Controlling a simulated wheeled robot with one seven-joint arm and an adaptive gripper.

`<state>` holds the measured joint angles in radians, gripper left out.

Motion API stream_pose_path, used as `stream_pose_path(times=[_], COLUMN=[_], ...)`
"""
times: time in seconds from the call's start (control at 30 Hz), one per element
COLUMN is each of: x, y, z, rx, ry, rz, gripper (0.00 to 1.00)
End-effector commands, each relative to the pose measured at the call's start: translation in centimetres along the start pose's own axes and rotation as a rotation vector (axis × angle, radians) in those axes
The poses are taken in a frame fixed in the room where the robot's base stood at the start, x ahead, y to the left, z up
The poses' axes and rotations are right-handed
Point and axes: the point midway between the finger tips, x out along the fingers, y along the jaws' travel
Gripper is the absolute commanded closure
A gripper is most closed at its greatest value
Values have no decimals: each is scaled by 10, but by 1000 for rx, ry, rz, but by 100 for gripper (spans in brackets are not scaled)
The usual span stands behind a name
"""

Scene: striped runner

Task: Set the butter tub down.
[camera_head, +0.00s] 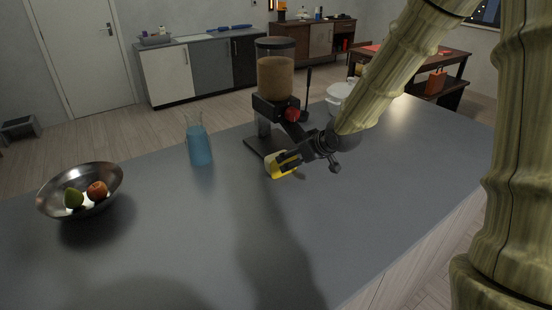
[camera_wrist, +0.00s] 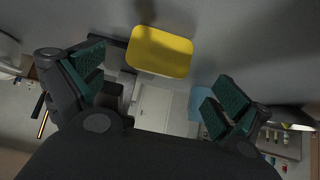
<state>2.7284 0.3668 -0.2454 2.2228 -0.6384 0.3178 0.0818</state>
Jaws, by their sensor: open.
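The butter tub is a small yellow block with a pale side, at the fingers of my gripper (camera_head: 292,160) over the grey counter in the head view (camera_head: 282,166). In the wrist view the yellow tub (camera_wrist: 160,52) shows at upper centre. It lies between and beyond the two spread, green-padded fingers of my gripper (camera_wrist: 158,84), with a visible gap to each. My gripper is open and holds nothing. The tub appears to rest on the counter, but its underside is hidden.
A dispenser (camera_head: 275,82) with a brown-filled hopper stands just behind the tub. A glass jug (camera_head: 198,147) with blue liquid is to the left. A metal bowl (camera_head: 108,178) with fruit is at far left. A white pot (camera_head: 338,92) stands behind my arm. The front counter (camera_head: 190,245) is clear.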

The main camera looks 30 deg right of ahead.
Motion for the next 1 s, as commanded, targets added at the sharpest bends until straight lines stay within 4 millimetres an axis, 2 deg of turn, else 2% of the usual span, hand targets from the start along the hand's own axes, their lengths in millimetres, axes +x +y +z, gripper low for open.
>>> stream_pose_path(times=[0.4,0.8,1.0], x=[41,57,74], y=[-1,0,0], z=[0,1,3], rx=[-1,0,-1], ry=[-2,-1,-3], rz=[-1,0,0], gripper=[0,0,0])
